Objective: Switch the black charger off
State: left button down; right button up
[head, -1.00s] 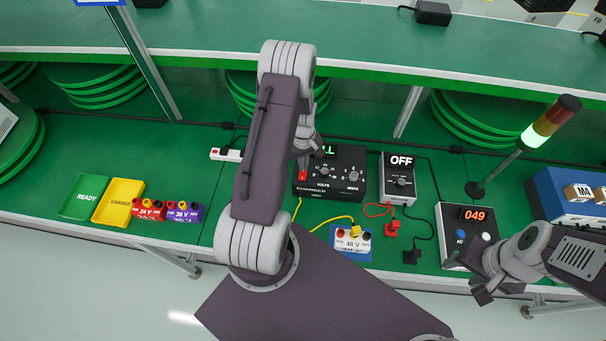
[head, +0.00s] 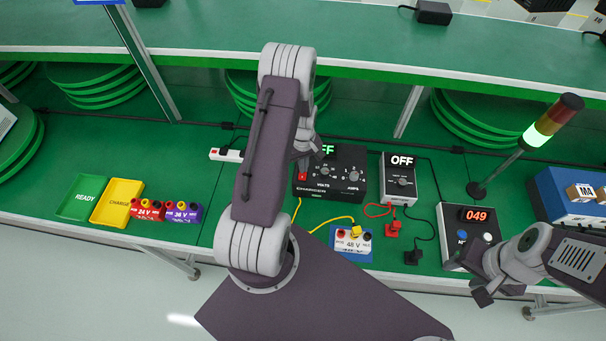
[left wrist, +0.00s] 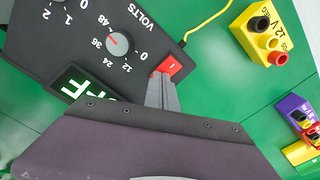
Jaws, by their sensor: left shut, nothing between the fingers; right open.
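The black charger (head: 345,188) stands on the green bench behind my left arm. Its lit display (head: 327,150) shows "FF", the rest hidden by my arm; in the left wrist view the display (left wrist: 88,88) also shows "FF", partly covered. Its red rocker switch (head: 302,175) is on the near left corner and shows in the left wrist view (left wrist: 171,66). My left gripper (left wrist: 162,78) is shut and empty, its tips right at the switch; I cannot tell whether they touch. My right gripper (head: 482,291) is open and empty near the bench's front edge.
A grey charger (head: 398,185) showing OFF stands to the right. A 48 V battery (head: 350,243) sits in front with a yellow cable. A counter box (head: 470,222) reads 049 near my right gripper. A yellow 12 V battery (left wrist: 262,35) shows in the left wrist view.

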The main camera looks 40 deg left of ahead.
pick_arm(q)
notch_tip(320, 180, up, 7)
jog(key=p, duration=0.5)
jog(key=shift+f, duration=0.1)
dwell(0.3)
jog(key=w+d+r+m+t+b, duration=0.3)
jog(key=w+d+r+b, duration=0.3)
jog(key=d, duration=0.3)
jog(key=s+d+r+m+g+b, duration=0.1)
jog(key=s+d+m, duration=0.2)
jog(key=s, duration=0.5)
jog(key=s+d+r+m+b, duration=0.1)
jog(key=s+d+m, duration=0.2)
jog(key=s, duration=0.6)
jog(key=m, duration=0.2)
jog(key=shift+d+m+g, duration=0.3)
jog(key=shift+d+g, duration=0.1)
